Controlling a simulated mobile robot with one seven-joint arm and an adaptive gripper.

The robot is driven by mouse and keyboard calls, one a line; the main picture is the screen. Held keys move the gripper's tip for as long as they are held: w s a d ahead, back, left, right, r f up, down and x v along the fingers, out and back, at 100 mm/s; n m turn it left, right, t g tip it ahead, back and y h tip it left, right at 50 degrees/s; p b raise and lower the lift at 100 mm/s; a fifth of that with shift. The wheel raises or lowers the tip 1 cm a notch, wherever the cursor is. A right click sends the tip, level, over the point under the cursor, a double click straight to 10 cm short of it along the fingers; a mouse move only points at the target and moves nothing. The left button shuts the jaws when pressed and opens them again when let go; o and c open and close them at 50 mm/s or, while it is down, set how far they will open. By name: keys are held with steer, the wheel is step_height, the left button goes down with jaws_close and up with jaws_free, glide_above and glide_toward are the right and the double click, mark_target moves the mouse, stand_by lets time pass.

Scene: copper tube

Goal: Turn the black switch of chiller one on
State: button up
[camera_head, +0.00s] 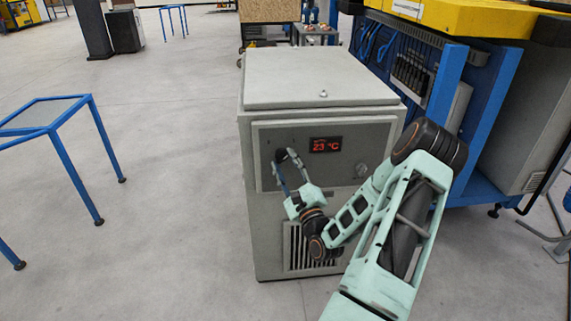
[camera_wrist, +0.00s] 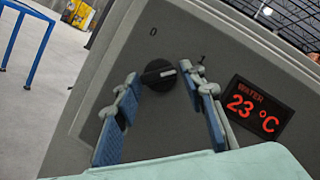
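The chiller (camera_head: 318,80) is a grey box with a front panel and a lit red display (camera_head: 326,145) reading 23 °C. The display also shows in the wrist view (camera_wrist: 257,107), right of the black switch. The black switch (camera_wrist: 158,75) is a round knob with a light mark on its bar, which lies nearly level and tilts slightly. A "0" is printed above left of it. My gripper (camera_wrist: 160,88) is open, with one blue-padded finger on each side of the knob. I cannot tell whether the fingers touch it. In the head view my gripper (camera_head: 282,172) is at the panel's left part.
A blue-framed machine (camera_head: 450,85) stands close on the right. A blue frame table (camera_head: 62,150) stands left, with clear floor between.

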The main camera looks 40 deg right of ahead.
steer(key=shift+o, duration=0.9)
steer(key=shift+s+f, duration=0.1)
steer(key=shift+s, duration=0.1)
steer(key=v, duration=1.1)
steer(key=shift+s, duration=0.25)
steer(key=shift+a, duration=0.1)
